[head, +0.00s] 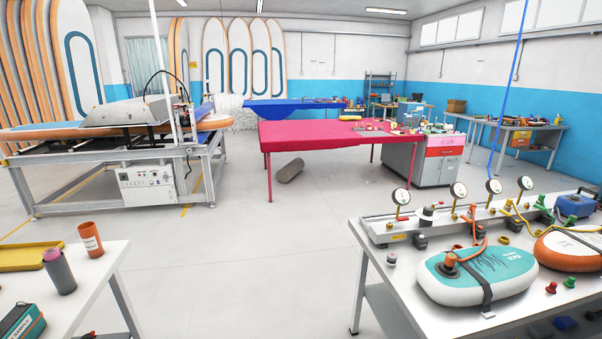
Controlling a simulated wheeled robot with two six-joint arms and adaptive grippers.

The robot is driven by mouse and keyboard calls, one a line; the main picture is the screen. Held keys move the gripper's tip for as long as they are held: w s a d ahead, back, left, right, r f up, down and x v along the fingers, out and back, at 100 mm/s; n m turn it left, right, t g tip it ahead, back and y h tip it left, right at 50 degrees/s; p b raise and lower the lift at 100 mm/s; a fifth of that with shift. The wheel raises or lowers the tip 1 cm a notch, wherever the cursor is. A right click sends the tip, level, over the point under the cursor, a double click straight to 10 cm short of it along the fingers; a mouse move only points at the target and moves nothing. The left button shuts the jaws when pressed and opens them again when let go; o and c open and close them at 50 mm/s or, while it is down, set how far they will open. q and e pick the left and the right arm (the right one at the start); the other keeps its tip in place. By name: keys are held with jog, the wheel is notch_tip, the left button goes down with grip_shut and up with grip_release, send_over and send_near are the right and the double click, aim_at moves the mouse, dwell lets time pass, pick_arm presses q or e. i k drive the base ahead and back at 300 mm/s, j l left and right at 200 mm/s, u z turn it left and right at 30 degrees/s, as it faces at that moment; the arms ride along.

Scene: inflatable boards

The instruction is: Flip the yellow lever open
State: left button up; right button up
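A pale manifold bar (372,233) lies along the back of the right-hand table, with several round gauges standing on it. Small yellow parts show along it, including a flat yellow piece (398,237) on its front near the left end. I cannot tell which of them is the yellow lever, or whether it is open or closed. An orange hose (466,241) runs from the bar area down to a teal and white inflatable board (455,290) with a dark strap. Neither of my grippers is in view.
The right-hand table (377,293) also holds an orange board (570,250), a blue device (574,205) and several small loose fittings. A white table (95,290) with cups stands at the lower left. The floor between the two tables is clear.

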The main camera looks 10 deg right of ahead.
aim_at(502, 211)
jog(key=i+l+z, duration=0.1)
jog(key=z, duration=0.6)
jog(key=i+l+z, duration=0.2)
jog(key=i+l, duration=0.25)
jog(key=i+l+z, duration=0.25)
jog(key=i+l, duration=0.15)
jog(key=i+l+z, duration=0.2)
jog(key=i, duration=0.35)
